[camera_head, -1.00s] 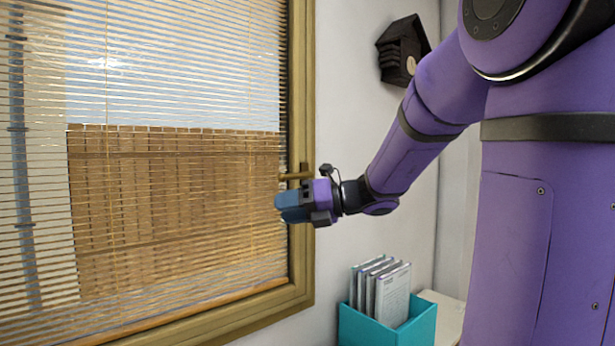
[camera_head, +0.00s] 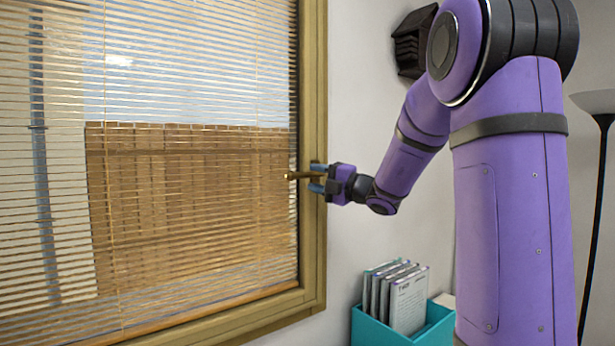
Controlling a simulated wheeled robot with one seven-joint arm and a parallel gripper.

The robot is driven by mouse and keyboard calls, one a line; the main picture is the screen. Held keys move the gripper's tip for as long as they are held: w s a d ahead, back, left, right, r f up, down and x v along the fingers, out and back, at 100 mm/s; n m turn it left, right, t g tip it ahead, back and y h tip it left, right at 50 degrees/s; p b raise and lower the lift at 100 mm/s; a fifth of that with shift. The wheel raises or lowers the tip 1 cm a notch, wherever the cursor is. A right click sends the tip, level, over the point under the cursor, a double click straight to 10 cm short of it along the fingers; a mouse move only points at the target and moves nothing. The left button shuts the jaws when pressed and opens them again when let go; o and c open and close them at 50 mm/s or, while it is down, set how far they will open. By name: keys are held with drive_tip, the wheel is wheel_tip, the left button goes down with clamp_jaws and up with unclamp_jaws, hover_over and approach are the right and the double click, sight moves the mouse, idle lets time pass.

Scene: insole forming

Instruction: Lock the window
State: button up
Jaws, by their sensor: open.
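The window (camera_head: 313,240) has a wooden frame and fills the left of the view. Its brass handle (camera_head: 298,176) sticks out to the left from the right side of the frame, lying about level. My gripper (camera_head: 317,178) is at the handle's base end, with one blue finger above the handle and one below it. The fingers are apart. I cannot tell whether either finger touches the handle. The handle's right end and mount are partly hidden by my gripper.
Slatted blinds (camera_head: 190,200) hang across the window. A teal box (camera_head: 385,330) with several booklets (camera_head: 405,298) stands below my arm. A dark wooden house-shaped piece (camera_head: 410,42) is on the wall. A floor lamp (camera_head: 597,150) stands at the far right.

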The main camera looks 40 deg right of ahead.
sight(310, 176)
drive_tip(key=shift+x, duration=1.55)
drive_tip(key=shift+s, duration=0.1)
clamp_jaws()
drive_tip(key=shift+f, duration=0.1)
drive_tip(key=shift+d+f+n+g+h, duration=0.9)
drive_tip(key=shift+d+f+n, duration=0.1)
drive_tip(key=shift+n, duration=1.45)
drive_tip(key=shift+d+f+n+g+h, duration=0.75)
drive_tip(key=shift+d+f+n+h, duration=0.2)
drive_tip(key=shift+n, duration=1.45)
drive_tip(key=shift+d+f+n+g+h, duration=0.85)
drive_tip(key=shift+d+f+n, duration=0.15)
drive_tip(key=shift+n, duration=1.45)
drive_tip(key=shift+d, duration=0.1)
